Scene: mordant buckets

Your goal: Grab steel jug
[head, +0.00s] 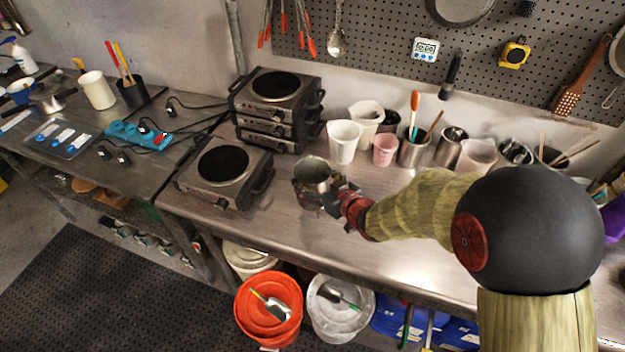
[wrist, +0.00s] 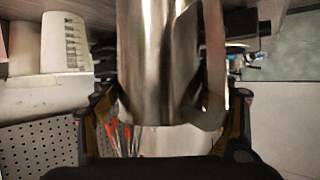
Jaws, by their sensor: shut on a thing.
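The steel jug (head: 314,174) is a shiny metal vessel with an open top, near the front of the steel bench in the head view. My gripper (head: 322,198) is around its body and shut on it. In the wrist view the jug (wrist: 158,60) fills the middle, with its handle (wrist: 213,70) on the right side. The fingers of my gripper (wrist: 165,125) show on both sides of the jug. I cannot tell whether the jug's base touches the bench.
A single hot plate (head: 224,168) stands left of the jug, and stacked hot plates (head: 275,105) stand behind it. White beakers (head: 344,142), a pink cup (head: 384,149) and metal containers (head: 413,152) line the back. An orange bucket (head: 252,318) is below.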

